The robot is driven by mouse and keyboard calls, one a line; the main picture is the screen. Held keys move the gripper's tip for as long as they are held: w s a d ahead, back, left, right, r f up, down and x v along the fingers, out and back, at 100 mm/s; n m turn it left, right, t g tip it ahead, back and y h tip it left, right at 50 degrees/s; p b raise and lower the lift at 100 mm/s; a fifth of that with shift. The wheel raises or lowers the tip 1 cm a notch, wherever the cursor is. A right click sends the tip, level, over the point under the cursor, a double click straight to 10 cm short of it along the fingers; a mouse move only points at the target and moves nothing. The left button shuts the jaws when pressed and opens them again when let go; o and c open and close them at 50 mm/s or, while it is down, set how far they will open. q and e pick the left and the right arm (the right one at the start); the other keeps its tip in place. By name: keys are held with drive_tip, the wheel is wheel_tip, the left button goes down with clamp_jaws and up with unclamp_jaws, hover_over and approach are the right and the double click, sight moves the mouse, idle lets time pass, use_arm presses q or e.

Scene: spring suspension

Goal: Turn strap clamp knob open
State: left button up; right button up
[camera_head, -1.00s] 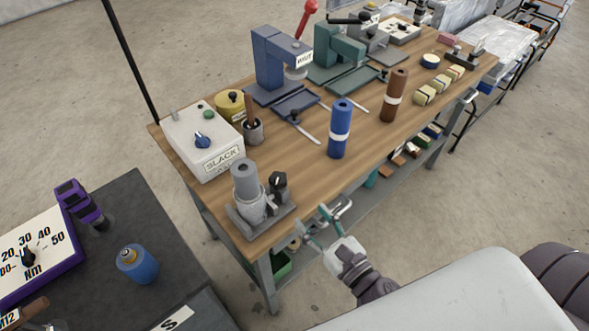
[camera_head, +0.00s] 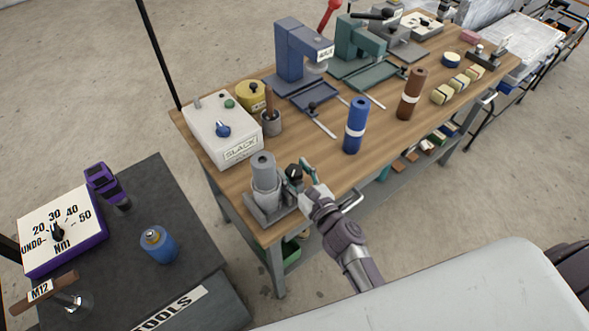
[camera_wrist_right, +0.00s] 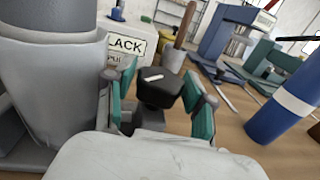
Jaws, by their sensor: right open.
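The strap clamp knob (camera_head: 294,172) is a small black knob on the grey clamp (camera_head: 266,200) at the near left corner of the wooden bench. In the right wrist view the knob (camera_wrist_right: 158,86) has a white mark on its top and stands between the two teal fingers. My right gripper (camera_head: 303,172) is open at the knob, with a finger on either side; I cannot tell whether either touches it. A grey cylinder (camera_head: 264,170) stands upright in the clamp, and it fills the left of the right wrist view (camera_wrist_right: 55,75). My left gripper is not in view.
The white SLACK box (camera_head: 222,130) with a blue knob stands behind the clamp. A blue cylinder (camera_head: 355,125) and a brown cylinder (camera_head: 411,93) stand to the right. Blue and green presses line the far side. A dark tool cart (camera_head: 120,225) stands at the left.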

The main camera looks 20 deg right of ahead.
drive_tip(key=c, duration=0.9)
drive_tip(key=shift+o, duration=0.2)
